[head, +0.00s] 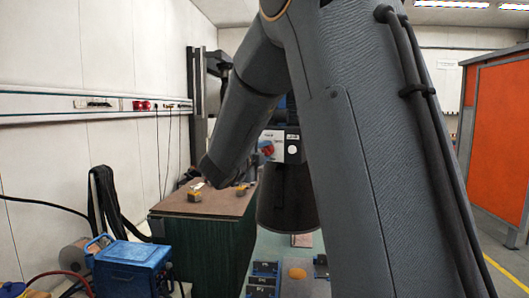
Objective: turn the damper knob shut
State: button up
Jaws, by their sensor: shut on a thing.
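A red knob-like part (266,148), which I take for the damper knob, shows small at the left side of a light grey box (293,149). It is just right of my forearm, and its turn position is too small to read. Below the box hangs a dark flared hood (287,205). My arm fills the middle and right of the head view, and its forearm slants down to the left in front of the bench. I cannot make out my gripper; the end of the arm is hidden behind my own links.
A brown-topped bench (190,206) with a green curtain front stands behind my forearm, with small yellowish blocks on it. A blue machine (126,266) with cables is at lower left. Dark fixtures (263,270) lie on a pale table below the hood. An orange screen (500,130) stands right.

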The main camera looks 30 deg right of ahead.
dwell(0.4)
jog(key=o, duration=1.1)
jog(key=shift+c, duration=0.2)
jog(key=b+v, duration=0.2)
jog(key=v, duration=0.5)
jog(key=shift+s+a, duration=0.25)
jog(key=shift+a, duration=0.1)
